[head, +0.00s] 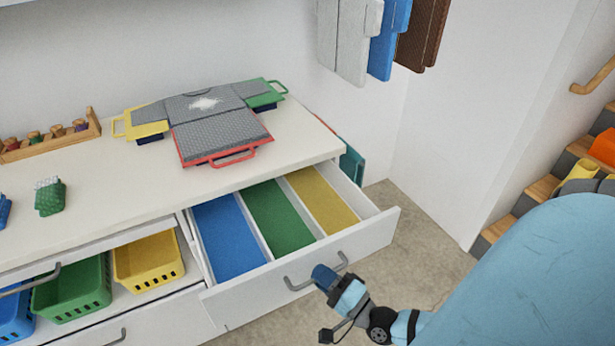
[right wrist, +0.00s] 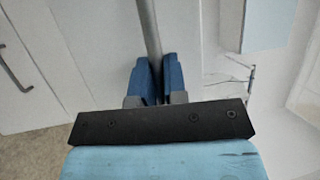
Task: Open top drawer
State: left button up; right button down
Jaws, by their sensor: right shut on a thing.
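The top drawer (head: 368,239) of the white cabinet is pulled well out. Inside it lie a blue strip (head: 228,236), a green strip (head: 277,217) and a yellow strip (head: 323,200), parted by white dividers. A grey bar handle (head: 300,285) is on its front. My right gripper (head: 325,276) is at the handle's right part. In the right wrist view its blue fingers (right wrist: 155,80) are closed around the grey handle bar (right wrist: 149,30). My left gripper is not in view.
The white countertop (head: 95,205) carries grey folding boards (head: 215,130), a wooden rack (head: 50,135) and a green brush-like item (head: 49,197). Below are green (head: 75,290) and yellow baskets (head: 150,257). Stairs (head: 540,190) rise at right. Floor beside the drawer is clear.

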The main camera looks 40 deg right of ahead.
jog(key=shift+s+a, duration=0.2)
jog(key=shift+s, duration=0.5)
jog(key=shift+s+a, duration=0.15)
jog(key=shift+s, duration=0.5)
jog(key=c, duration=1.2)
grip_release()
